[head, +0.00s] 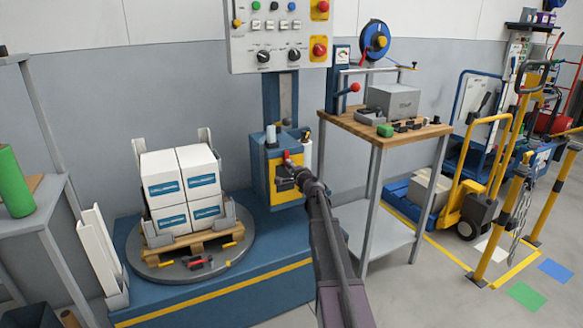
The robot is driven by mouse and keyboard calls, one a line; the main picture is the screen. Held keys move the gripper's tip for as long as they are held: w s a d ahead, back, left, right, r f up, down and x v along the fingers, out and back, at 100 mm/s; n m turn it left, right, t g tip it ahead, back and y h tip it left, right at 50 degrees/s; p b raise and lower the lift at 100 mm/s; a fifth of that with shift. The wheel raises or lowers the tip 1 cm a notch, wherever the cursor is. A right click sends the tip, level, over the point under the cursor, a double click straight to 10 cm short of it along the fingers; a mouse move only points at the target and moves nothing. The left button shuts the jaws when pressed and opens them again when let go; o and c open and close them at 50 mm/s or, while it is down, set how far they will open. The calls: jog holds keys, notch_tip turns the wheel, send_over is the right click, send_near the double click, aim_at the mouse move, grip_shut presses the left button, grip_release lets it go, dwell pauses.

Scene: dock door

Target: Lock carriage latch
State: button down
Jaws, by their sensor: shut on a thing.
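The carriage (259,171) is a blue and yellow box on the blue mast of the wrapping machine, below the control panel. A small red part, which looks like the carriage latch handle (287,156), shows on its front. My gripper (285,176) is at the carriage front, right at this red part, and is shut on it. The fingers are dark and small in the picture, and my wrist and arm come in from the lower right. The exact contact and the latch's position are hard to make out.
The control panel (277,36) hangs above the carriage. A turntable (152,268) with white boxes (184,186) on a pallet stands at left. A wooden-topped bench (384,128) with a grey box stands close at right. A yellow-framed truck (470,190) is farther right.

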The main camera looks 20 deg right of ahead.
jog(key=shift+c, duration=2.2)
grip_release()
jog(key=shift+w, duration=0.1)
jog(key=s, duration=1.2)
jog(key=shift+d, duration=0.2)
